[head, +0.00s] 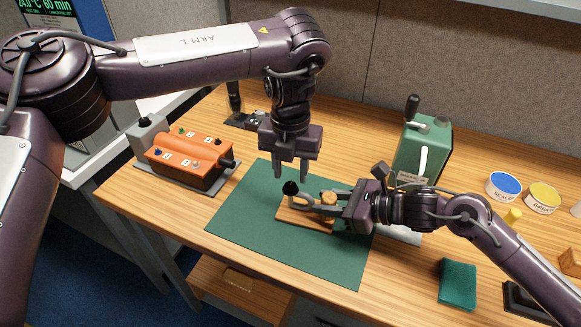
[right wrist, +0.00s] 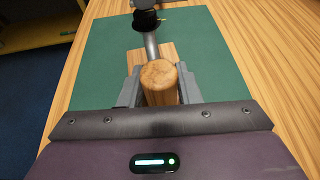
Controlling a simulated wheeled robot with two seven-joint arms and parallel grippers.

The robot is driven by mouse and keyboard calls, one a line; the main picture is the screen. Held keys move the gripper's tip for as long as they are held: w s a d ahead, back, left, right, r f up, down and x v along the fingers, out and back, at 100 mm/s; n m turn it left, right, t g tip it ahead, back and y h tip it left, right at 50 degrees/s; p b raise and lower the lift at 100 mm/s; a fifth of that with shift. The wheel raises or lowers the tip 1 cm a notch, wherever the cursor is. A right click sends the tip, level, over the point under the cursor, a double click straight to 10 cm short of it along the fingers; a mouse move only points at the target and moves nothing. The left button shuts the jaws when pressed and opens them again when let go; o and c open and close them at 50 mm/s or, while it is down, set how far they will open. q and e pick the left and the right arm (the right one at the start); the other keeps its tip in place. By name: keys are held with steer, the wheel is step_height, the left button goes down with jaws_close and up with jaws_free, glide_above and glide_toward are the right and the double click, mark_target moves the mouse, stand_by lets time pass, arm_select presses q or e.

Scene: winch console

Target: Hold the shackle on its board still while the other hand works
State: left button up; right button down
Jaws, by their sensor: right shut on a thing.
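The grey metal shackle (head: 300,201) lies on a small wooden board (head: 296,217) on the green mat (head: 255,228). A black knob (head: 290,187) stands at its left end. In the right wrist view part of the shackle (right wrist: 151,46) shows beyond a round wooden post (right wrist: 159,82). My right gripper (head: 328,206) comes in from the right and is shut, with its fingers on either side of that post (head: 329,197); the contact lower down is hidden.
An orange box with switches (head: 190,155) stands at the left. A green winch housing (head: 424,150) with a crank stands behind my right arm. Blue and yellow tins (head: 505,184) and a green sponge (head: 458,284) lie to the right. The mat's front left is clear.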

arm_select(q)
steer(key=shift+f, duration=0.1)
steer(key=shift+f, duration=1.4)
jaws_close()
jaws_free()
